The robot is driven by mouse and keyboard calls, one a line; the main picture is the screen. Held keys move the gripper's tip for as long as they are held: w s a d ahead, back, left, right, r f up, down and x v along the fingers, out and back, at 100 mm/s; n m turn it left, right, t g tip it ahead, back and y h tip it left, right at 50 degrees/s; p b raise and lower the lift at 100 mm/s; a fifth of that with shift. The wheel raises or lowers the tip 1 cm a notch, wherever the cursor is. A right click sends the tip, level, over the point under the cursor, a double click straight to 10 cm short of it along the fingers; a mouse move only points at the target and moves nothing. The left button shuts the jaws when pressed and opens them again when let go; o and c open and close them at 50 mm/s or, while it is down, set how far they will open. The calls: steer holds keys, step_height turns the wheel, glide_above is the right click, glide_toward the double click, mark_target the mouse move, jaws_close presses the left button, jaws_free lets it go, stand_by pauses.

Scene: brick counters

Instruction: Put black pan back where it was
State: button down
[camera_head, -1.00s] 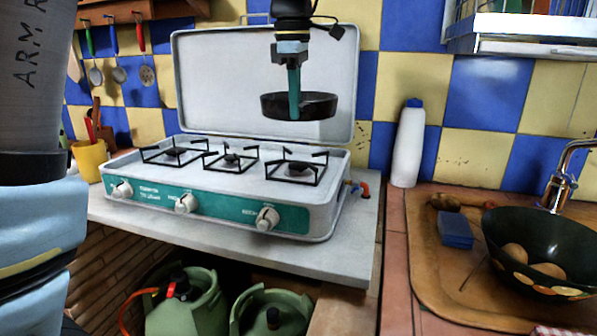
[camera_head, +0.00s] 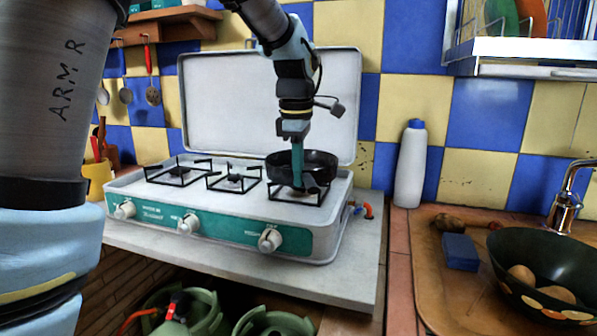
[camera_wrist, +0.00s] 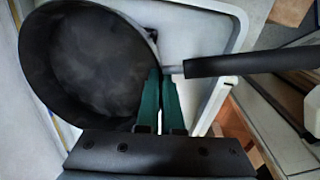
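The black pan (camera_head: 318,165) is level over the right burner (camera_head: 283,196) of the white and teal stove. I cannot tell whether its base touches the burner grate. My gripper (camera_head: 298,184) points down, its green fingers shut on the pan near where the handle joins. In the wrist view, the pan bowl (camera_wrist: 95,60) lies to the left of my gripper's fingers (camera_wrist: 160,80) and its black handle (camera_wrist: 250,63) points right. The bowl is empty. The middle burner (camera_head: 234,181) and left burner (camera_head: 178,174) are bare.
The raised stove lid (camera_head: 225,110) stands just behind the pan. A white bottle (camera_head: 410,165) is right of the stove. A wok (camera_head: 545,270) with eggs and a blue sponge (camera_head: 459,252) lie at the right. A yellow cup (camera_head: 97,178) is at the left.

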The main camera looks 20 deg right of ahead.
steer(key=shift+f, duration=0.2)
steer(key=c, duration=1.1)
jaws_free()
steer(key=r, duration=1.2)
steer(key=shift+s+a+r, duration=0.25)
steer(key=shift+s+a, duration=0.15)
